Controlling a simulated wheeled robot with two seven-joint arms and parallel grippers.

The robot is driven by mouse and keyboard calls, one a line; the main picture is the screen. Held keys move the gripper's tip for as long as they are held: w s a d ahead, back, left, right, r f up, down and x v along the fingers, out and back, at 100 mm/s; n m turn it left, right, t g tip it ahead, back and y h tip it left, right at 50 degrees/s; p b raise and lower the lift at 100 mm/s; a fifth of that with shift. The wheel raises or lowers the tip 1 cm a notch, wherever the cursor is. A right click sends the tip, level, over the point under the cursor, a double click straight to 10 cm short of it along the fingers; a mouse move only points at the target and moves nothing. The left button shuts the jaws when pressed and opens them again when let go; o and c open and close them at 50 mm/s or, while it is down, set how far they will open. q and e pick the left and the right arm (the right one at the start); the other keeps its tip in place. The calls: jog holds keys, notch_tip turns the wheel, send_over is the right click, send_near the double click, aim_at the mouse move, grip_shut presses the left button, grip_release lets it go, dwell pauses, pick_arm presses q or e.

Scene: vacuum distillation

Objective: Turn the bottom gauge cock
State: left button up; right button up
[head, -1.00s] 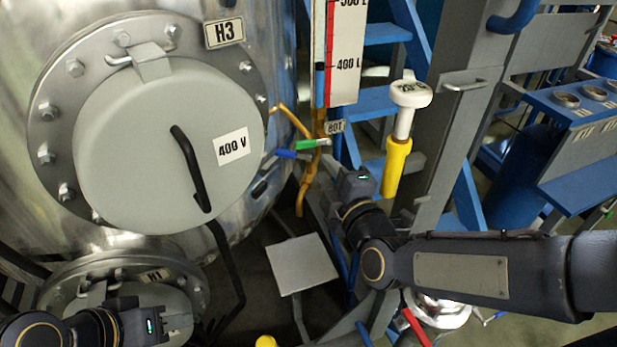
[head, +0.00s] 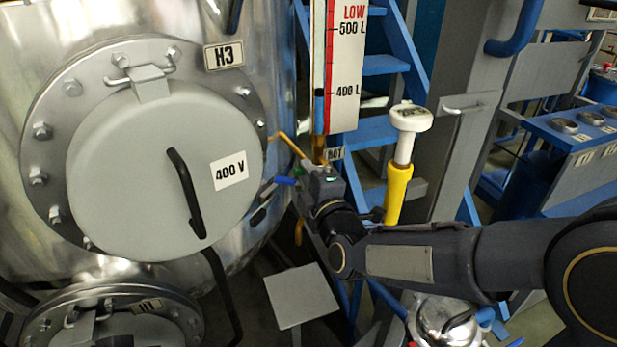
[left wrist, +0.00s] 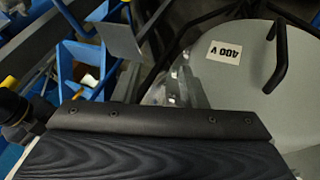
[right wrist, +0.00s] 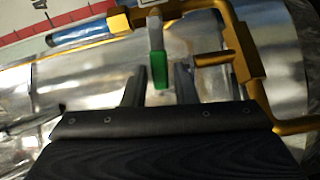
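The bottom gauge cock has a green handle (right wrist: 158,68) on a pale stem, joined to yellow pipework (right wrist: 235,40) in the right wrist view. In the head view the green handle (head: 298,170) is mostly hidden by my right gripper (head: 312,167), beside the BOT tag (head: 335,154). In the right wrist view my right gripper (right wrist: 160,85) is open, with one finger on each side of the green handle and gaps showing.
The gauge board (head: 344,70) rises above the cock. A blue handle (head: 285,181) lies just left of it. The steel tank's round hatch (head: 130,150) is at left. A yellow cylinder with white cap (head: 398,190) stands right, close to my right arm. Blue steps (head: 385,65) are behind.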

grip_shut()
jog(key=shift+r, duration=0.1)
jog(key=m, duration=0.1)
jog(key=r+m, duration=0.1)
jog(key=m, duration=0.1)
jog(key=shift+d+r, duration=0.15)
jog(key=shift+d, duration=0.1)
jog(key=shift+w+d+r+m+b, duration=0.1)
jog(key=shift+d+r+m+b, duration=0.2)
jog(key=shift+m, duration=0.65)
jog(key=shift+w+d+r+m+b, duration=0.1)
jog(key=shift+r+m, duration=0.25)
jog(key=shift+m, duration=0.6)
grip_release()
